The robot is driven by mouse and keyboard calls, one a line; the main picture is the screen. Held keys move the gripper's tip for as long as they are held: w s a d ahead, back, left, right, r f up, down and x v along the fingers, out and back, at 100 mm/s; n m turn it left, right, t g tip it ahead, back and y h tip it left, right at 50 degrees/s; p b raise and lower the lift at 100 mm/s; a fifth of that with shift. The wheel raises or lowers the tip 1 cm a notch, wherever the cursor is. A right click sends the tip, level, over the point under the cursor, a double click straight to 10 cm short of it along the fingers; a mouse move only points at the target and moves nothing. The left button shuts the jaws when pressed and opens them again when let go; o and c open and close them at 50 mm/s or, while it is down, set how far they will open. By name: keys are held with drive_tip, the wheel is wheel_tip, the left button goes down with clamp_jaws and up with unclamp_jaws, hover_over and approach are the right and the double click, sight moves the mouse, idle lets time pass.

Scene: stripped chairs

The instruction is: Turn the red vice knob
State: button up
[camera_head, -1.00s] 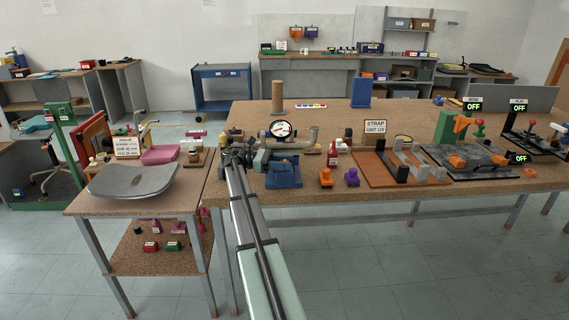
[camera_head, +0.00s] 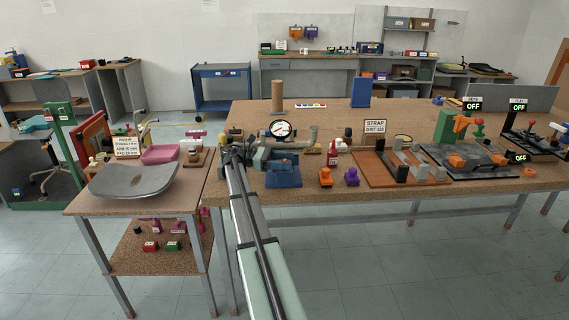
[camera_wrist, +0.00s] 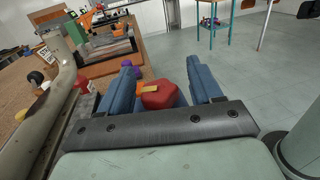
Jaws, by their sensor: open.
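The red vice knob (camera_wrist: 165,97) shows in the wrist view, between the two blue fingers of my gripper (camera_wrist: 162,72). The fingers are apart, one on each side of the knob; I cannot tell whether either touches it. A small orange patch (camera_wrist: 148,89) shows on or against the knob's left side. In the head view, my gripper (camera_head: 240,156) is at the left end of the vice, which has a blue base (camera_head: 284,174). The knob is not clearly visible there, hidden by my arm and gripper.
A round gauge (camera_head: 280,129) stands behind the vice. A red bottle (camera_head: 332,153), an orange part (camera_head: 325,177) and a purple part (camera_head: 351,177) stand to its right. A grey tray (camera_head: 133,181) lies on the lower table at left. A pale pipe (camera_wrist: 50,110) runs close along the left of the wrist view.

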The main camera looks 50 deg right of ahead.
wheel_tip(320, 180, up, 9)
drive_tip(key=shift+r, duration=0.15)
idle(0.4)
drive_tip(key=shift+s, duration=0.1)
drive_tip(key=shift+s+a, duration=0.15)
drive_tip(key=s+a+f+n+t+h, duration=0.2)
drive_tip(key=a+f+n+t+h, duration=0.9)
drive_tip(key=t, duration=0.8)
drive_tip(key=w+d+n+y, duration=0.1)
drive_tip(key=d, duration=0.2)
drive_tip(key=d+n+y, duration=0.1)
drive_tip(key=d, duration=0.3)
drive_tip(key=w+d+r+n+y, duration=0.1)
drive_tip(key=d, duration=0.3)
drive_tip(key=shift+w+d, duration=0.2)
drive_tip(key=shift+w, duration=0.15)
drive_tip(key=shift+c, duration=0.4)
